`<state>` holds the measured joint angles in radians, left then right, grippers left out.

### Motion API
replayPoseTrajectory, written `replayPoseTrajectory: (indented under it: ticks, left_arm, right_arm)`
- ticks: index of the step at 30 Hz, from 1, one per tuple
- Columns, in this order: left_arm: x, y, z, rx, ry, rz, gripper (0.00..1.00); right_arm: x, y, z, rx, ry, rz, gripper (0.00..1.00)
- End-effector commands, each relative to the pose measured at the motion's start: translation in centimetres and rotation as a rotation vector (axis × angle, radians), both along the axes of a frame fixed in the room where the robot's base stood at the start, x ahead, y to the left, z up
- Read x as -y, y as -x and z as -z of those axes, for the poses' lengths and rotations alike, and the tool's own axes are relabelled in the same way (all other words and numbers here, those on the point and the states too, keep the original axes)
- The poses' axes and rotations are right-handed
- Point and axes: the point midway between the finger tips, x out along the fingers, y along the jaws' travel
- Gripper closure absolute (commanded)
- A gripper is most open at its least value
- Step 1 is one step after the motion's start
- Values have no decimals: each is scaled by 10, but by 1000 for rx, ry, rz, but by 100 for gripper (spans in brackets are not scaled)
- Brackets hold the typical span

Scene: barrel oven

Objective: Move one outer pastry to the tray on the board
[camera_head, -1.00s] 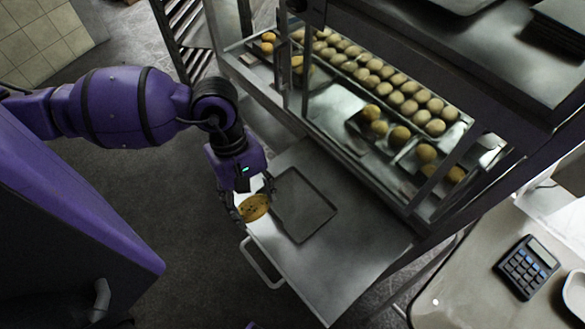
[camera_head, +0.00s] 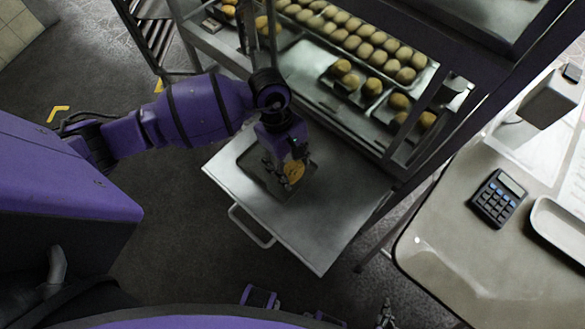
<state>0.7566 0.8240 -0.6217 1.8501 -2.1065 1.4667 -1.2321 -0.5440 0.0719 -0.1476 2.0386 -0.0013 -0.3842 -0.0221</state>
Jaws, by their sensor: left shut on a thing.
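My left gripper (camera_head: 283,174) points down and is shut on a round golden-brown pastry (camera_head: 294,171). The pastry is tilted and shows over the right part of a dark, shallow tray (camera_head: 260,179). I cannot tell whether it touches the tray. The tray lies on a grey metal board (camera_head: 325,222), and my gripper and wrist hide part of it. More pastries (camera_head: 399,101) sit in small trays on the rack shelf behind. At the bottom edge, parts that look like my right gripper (camera_head: 385,314) are only partly in view; its jaws are not clear.
A metal handle (camera_head: 252,227) sticks out at the board's front. At right, a counter (camera_head: 458,247) holds a calculator (camera_head: 498,197) and a white dish (camera_head: 563,232). The board's right side is clear.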

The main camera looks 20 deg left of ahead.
Motion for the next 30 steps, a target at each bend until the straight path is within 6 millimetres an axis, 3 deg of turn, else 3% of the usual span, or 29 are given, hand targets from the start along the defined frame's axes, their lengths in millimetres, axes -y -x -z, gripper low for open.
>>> replayPoseTrajectory:
  ticks: [7, 17, 18, 22, 30]
  left_arm:
    - [3, -1, 32, -3, 2, -2, 70]
    - [2, -1, 36, -1, 0, 0, 70]
    - [2, -1, 36, -1, 0, 0, 42]
    - [2, -1, 35, 0, 1, 0, 25]
    - [2, -1, 35, 0, 1, 0, 25]
  right_arm:
    - [-1, -5, 1, 8, -1, -3, 100]
    - [-2, -8, 2, 11, -2, -4, 100]
    - [-2, -7, 2, 11, -2, -4, 100]
    - [-2, -6, 2, 8, -2, -4, 100]
    - [-1, 1, 3, -3, -1, 0, 100]
